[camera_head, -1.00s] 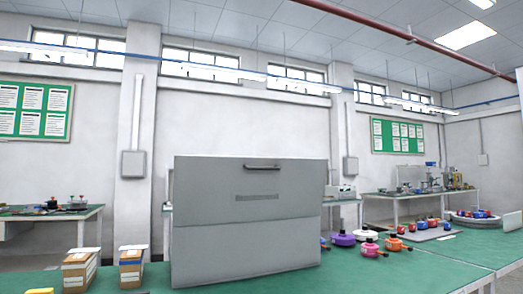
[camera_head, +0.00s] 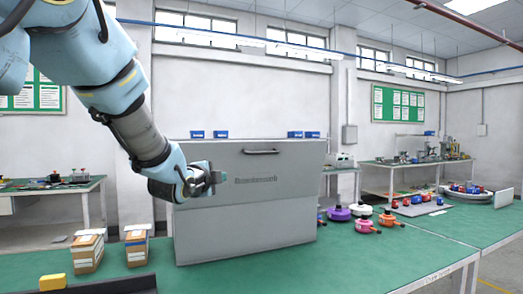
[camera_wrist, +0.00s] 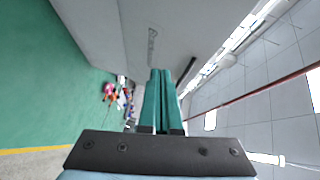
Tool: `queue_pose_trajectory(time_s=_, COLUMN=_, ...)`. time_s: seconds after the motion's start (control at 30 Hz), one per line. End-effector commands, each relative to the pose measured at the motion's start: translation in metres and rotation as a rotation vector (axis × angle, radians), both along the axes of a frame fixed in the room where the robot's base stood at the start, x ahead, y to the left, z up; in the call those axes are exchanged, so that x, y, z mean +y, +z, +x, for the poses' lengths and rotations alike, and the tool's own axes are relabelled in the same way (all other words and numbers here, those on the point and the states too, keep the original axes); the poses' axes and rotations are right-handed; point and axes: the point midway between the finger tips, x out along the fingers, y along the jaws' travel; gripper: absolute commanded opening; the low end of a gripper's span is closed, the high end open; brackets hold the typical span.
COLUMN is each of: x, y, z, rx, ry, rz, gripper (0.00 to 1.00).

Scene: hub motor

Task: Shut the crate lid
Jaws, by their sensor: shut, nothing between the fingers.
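The grey crate (camera_head: 245,230) stands on the green table, its front wall facing me. The lid (camera_head: 285,168), a grey panel with a dark handle (camera_head: 261,152) near its top edge and a line of lettering, stands up above the front wall; whether it leans is hard to tell. My gripper (camera_head: 218,177) is in front of the lid's left part, below and left of the handle. In the wrist view its green fingers (camera_wrist: 161,72) are together and empty, beside the grey lid face (camera_wrist: 125,25); contact cannot be told. The crate's inside is hidden.
Two small cartons (camera_head: 87,250) (camera_head: 137,246) stand left of the crate, with a yellow block (camera_head: 53,282) in front. Several coloured motor-like parts (camera_head: 338,213) stand to its right. Blue items (camera_head: 303,134) show above the lid's top edge.

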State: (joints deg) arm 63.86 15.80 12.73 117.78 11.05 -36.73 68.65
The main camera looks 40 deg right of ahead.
Motion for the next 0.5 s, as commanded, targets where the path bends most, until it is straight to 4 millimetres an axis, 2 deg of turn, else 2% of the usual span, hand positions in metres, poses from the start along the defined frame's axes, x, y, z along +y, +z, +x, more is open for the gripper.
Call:
queue_pose_trajectory(time_s=0.03, x=-0.023, y=0.016, z=-0.020, rx=-0.073, ry=-0.059, rz=-0.011, gripper=0.00)
queue_pose_trajectory(time_s=0.1, x=-0.043, y=0.031, z=-0.040, rx=-0.159, ry=-0.113, rz=-0.026, gripper=0.00)
queue_pose_trajectory(time_s=0.2, x=-0.059, y=0.044, z=-0.057, rx=-0.231, ry=-0.155, rz=-0.042, gripper=0.00)
queue_pose_trajectory(time_s=0.33, x=-0.071, y=0.050, z=-0.061, rx=-0.263, ry=-0.171, rz=-0.048, gripper=0.00)
queue_pose_trajectory(time_s=0.5, x=-0.093, y=0.051, z=-0.051, rx=-0.261, ry=-0.171, rz=-0.045, gripper=0.00)
